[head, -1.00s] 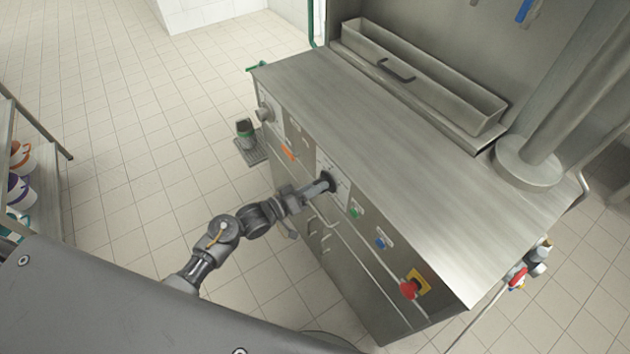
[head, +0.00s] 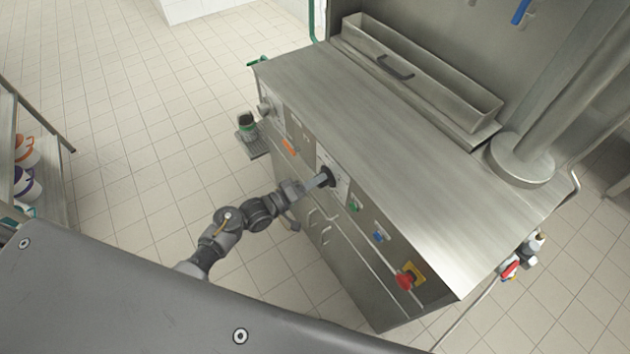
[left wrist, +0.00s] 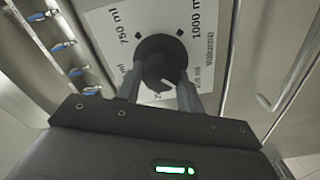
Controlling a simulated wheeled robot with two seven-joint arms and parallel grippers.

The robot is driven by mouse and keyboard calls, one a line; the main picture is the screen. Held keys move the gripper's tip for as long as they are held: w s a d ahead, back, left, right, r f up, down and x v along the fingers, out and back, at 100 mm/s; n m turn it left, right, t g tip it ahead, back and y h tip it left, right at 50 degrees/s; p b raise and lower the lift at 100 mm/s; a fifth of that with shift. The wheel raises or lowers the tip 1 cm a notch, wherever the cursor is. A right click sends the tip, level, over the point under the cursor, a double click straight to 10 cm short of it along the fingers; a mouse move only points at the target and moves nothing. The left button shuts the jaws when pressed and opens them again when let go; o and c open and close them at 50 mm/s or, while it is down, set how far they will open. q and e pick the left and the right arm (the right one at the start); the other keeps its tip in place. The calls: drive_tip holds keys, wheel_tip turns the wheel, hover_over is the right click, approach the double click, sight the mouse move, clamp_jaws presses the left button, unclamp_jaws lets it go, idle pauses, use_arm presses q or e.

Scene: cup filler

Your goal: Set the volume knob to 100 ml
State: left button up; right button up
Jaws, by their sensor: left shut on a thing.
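The volume knob (left wrist: 158,58) is round and black, on a white dial plate (left wrist: 103,23) with printed volume marks. In the left wrist view 750 ml and 1000 ml are readable; other marks are partly hidden by the fingers. My left gripper (left wrist: 161,84) is shut on the knob, one grey finger on each side. Which mark the knob points to is not clear. In the head view my left gripper (head: 321,180) reaches the knob (head: 331,176) on the machine's front panel. My right gripper is not in view.
The steel machine (head: 400,170) has an orange switch (head: 289,146), a green button (head: 354,205), a blue button (head: 379,236) and a red emergency stop (head: 405,281) along its front. A dark cup (head: 247,128) stands on a small platform at left. A shelf with tubs is far left.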

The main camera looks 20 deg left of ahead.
use_arm(q)
drive_tip(key=o, duration=1)
drive_tip(key=shift+s, duration=0.1)
drive_tip(key=shift+b+v, duration=1.05)
drive_tip(key=shift+v, duration=4.25)
